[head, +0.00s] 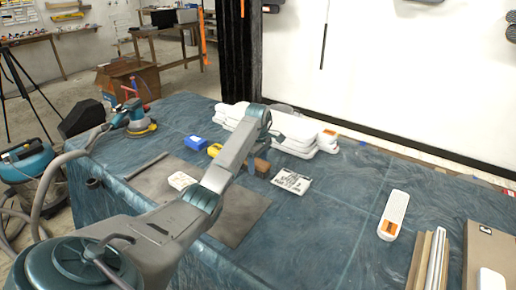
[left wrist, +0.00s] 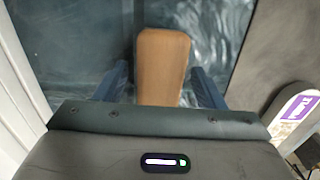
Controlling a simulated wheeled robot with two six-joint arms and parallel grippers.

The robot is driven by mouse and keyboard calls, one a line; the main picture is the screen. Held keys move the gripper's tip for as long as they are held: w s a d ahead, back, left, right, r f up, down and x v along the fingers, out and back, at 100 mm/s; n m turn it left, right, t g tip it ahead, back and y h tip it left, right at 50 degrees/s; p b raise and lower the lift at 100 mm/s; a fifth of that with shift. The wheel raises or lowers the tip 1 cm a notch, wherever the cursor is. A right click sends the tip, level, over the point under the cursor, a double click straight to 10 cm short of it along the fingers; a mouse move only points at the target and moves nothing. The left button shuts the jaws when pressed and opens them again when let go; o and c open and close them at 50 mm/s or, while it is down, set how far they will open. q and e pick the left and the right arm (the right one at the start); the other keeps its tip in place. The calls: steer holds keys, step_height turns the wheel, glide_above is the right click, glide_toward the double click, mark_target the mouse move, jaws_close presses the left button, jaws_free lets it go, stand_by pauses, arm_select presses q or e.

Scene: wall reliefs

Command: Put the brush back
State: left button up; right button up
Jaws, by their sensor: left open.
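A brown wooden piece (head: 259,167), which looks like the brush, lies on the blue-covered table (head: 330,225) near the edge of a grey mat (head: 238,218). In the left wrist view, a brown wooden body with a rounded end (left wrist: 163,60) lies between the fingers. Its lower end is hidden by the gripper body, and I cannot see bristles. My left gripper (head: 263,146) is over the brown piece in the head view. In the left wrist view the gripper (left wrist: 160,82) is open, one finger on each side, with gaps to the wood. My right gripper is not in view.
White stacked packages (head: 292,132) lie just behind the gripper. A blue box (head: 195,142) and a printed card (head: 291,181) lie nearby. A white tool with an orange label (head: 393,214) and long strips (head: 428,262) are at the right. The table's middle right is clear.

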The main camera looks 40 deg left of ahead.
mark_target(258, 161)
arm_select(q)
step_height(258, 161, up, 6)
steer(key=shift+r, duration=0.15)
step_height(258, 161, up, 4)
steer(key=p, duration=0.3)
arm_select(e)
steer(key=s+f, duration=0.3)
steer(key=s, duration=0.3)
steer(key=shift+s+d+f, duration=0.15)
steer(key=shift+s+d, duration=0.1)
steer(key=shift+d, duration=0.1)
